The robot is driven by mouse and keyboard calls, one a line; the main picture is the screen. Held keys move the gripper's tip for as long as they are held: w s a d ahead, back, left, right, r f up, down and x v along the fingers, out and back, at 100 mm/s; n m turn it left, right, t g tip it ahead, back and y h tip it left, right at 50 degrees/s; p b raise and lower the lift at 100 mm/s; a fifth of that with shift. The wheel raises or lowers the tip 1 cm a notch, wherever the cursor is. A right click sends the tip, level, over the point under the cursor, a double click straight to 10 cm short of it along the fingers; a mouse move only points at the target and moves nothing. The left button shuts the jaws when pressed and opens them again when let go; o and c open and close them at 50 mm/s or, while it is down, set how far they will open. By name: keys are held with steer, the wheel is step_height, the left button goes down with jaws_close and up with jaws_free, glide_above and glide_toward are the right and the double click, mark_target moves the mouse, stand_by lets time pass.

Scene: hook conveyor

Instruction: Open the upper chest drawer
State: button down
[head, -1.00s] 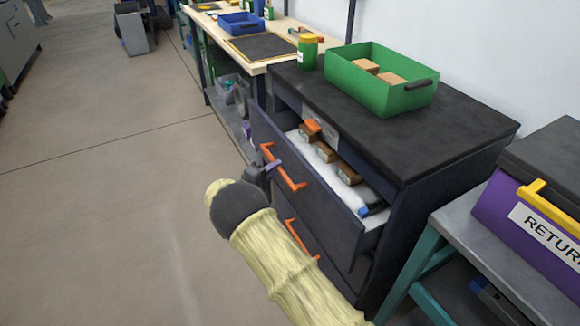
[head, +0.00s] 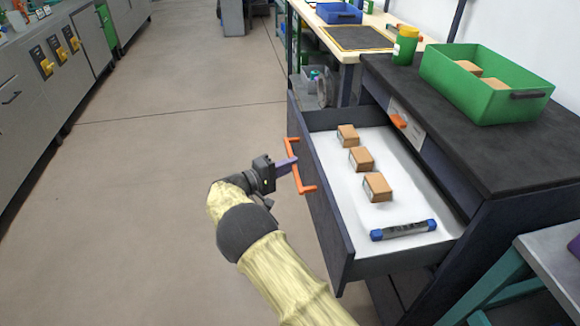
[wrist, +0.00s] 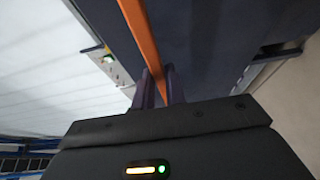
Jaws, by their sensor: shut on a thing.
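The upper chest drawer (head: 322,215) is pulled well out of the dark chest (head: 500,165). Its white bottom (head: 400,185) shows widely. Its orange bar handle (head: 297,170) is on the front face. My gripper (head: 288,167) is at the handle, in front of the drawer. In the wrist view the two fingers of my gripper (wrist: 159,88) are shut on the orange handle (wrist: 140,35), one on each side of it.
The drawer holds several small brown boxes (head: 361,159) and a blue-capped tube (head: 403,230). A green bin (head: 485,90) and a green jar (head: 405,47) stand on the chest top. A grey-and-teal stand (head: 550,262) is close at the right. The floor at left is clear.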

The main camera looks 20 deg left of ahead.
steer(key=shift+w, duration=0.1)
steer(key=c, duration=1.4)
jaws_free()
steer(key=shift+c, duration=0.2)
steer(key=p+v, duration=0.1)
steer(key=v, duration=1.6)
steer(key=shift+p, duration=0.35)
steer(key=shift+a+f, duration=0.1)
steer(key=shift+a, duration=0.05)
